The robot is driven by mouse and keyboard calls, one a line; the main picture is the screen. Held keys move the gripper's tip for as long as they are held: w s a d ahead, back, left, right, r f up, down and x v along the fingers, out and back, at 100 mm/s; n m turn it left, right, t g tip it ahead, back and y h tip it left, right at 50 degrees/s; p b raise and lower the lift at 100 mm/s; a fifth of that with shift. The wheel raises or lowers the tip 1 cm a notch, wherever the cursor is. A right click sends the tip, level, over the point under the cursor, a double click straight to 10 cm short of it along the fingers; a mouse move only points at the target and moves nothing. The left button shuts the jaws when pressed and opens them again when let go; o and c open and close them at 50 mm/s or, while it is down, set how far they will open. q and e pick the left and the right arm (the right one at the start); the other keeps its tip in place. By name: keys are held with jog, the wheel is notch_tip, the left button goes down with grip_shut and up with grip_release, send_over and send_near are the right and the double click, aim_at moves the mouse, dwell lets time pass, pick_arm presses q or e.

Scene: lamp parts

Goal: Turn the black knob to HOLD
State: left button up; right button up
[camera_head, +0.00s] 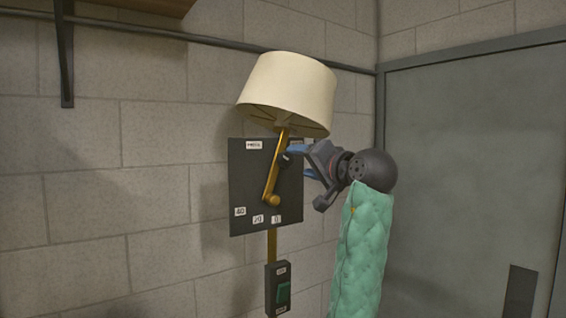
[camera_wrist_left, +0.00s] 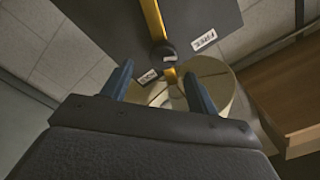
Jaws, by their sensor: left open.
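The black knob (camera_head: 284,160) sits beside the slanted brass arm on the dark wall panel (camera_head: 245,185). In the left wrist view the round dark knob (camera_wrist_left: 163,52) lies in front of the brass arm, between and just beyond my finger ends. My left gripper (camera_head: 297,161) is open at the panel's right side, close to the knob; its blue fingers also show in the left wrist view (camera_wrist_left: 158,76). A white FREE label (camera_wrist_left: 203,41) and a second small label (camera_wrist_left: 146,76), hard to read, flank the knob. Contact and the knob's pointing direction cannot be told. My right gripper is out of view.
A cream lampshade (camera_head: 288,93) hangs close above the panel and my gripper. Below is a switch box (camera_head: 279,289) with a green rocker. A grey door (camera_head: 475,170) stands at right. A shelf bracket (camera_head: 66,55) is at upper left.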

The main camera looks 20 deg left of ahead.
aim_at(289, 160)
pick_arm(q)
jog(key=shift+w+a+r+m+p, duration=0.1)
jog(key=shift+w+a+m+p, duration=0.3)
jog(key=shift+a+m+p, duration=0.4)
jog(key=p+x, duration=0.3)
jog(key=x, duration=0.1)
jog(key=shift+a, duration=0.15)
jog(key=shift+w+a, duration=0.3)
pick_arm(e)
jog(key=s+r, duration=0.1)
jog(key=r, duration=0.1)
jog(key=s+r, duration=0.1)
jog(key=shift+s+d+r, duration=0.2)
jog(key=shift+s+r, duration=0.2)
pick_arm(q)
jog(key=shift+s+d, duration=0.1)
jog(key=c, duration=1)
